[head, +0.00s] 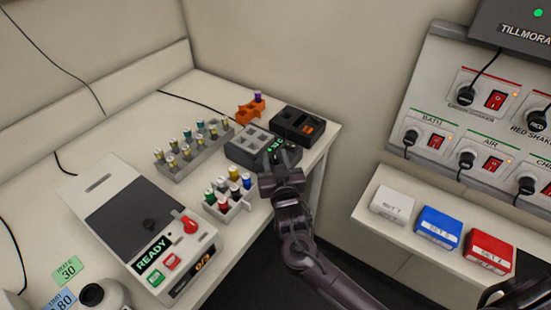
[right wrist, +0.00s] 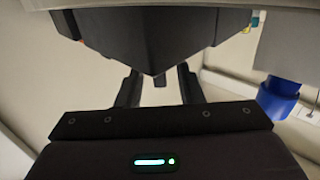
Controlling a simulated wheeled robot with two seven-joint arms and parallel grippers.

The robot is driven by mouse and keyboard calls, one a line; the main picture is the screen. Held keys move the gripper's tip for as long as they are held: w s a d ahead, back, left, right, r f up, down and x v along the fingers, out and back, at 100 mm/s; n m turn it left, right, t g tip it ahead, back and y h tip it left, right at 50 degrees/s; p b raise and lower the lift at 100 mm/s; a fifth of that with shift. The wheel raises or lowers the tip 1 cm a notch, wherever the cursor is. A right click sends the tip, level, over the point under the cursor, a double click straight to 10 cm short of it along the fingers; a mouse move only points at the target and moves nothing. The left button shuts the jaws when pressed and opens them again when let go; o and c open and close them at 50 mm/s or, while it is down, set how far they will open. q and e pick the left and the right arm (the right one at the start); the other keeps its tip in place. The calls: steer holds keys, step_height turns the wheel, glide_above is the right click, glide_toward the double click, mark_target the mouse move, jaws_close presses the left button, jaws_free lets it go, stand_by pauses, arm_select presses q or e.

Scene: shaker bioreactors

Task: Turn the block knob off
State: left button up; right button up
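The block heater (head: 249,145) is a grey unit with wells on top and a dark front panel with a lit green display. It stands near the right edge of the bench. I cannot make out its knob; my right gripper covers part of that front. My right gripper (head: 277,161) is at the front of the block. In the right wrist view its two fingers (right wrist: 160,88) are apart, with a dark angular body (right wrist: 150,35) just beyond them. Whether they touch the knob is hidden. My left gripper is not in view.
A rack of colored-cap vials (head: 238,207) stands close to the left of my right gripper. A black device (head: 297,124) and an orange holder (head: 246,113) are behind. A READY machine (head: 140,225) is at left. A switch panel (head: 450,125) and colored boxes (head: 438,226) are at right.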

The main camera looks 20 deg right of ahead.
jaws_close()
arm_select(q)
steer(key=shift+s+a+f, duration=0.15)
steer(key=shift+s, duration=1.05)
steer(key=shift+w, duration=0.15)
arm_select(e)
steer(key=shift+n+y, duration=0.3)
steer(key=shift+y, duration=0.2)
steer(key=shift+d+n+y, duration=0.15)
steer(key=shift+n+y, duration=0.35)
steer(key=shift+y, duration=0.3)
steer(key=n+y, duration=0.2)
steer(key=y, duration=0.1)
steer(key=shift+d+y, duration=0.2)
steer(key=shift+y, duration=0.1)
steer(key=n+y, duration=0.1)
steer(key=n+g+y, duration=0.1)
steer(key=y, duration=0.1)
steer(key=shift+w+d+f+n+y, duration=0.1)
steer(key=shift+w+d+n+y, duration=0.05)
steer(key=shift+n+y, duration=0.2)
arm_select(q)
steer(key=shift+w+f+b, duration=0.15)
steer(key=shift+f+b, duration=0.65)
steer(key=shift+b, duration=0.05)
arm_select(e)
steer(key=shift+d+n+g+y, duration=0.1)
steer(key=shift+n+g+y, duration=1.25)
steer(key=shift+y, duration=0.3)
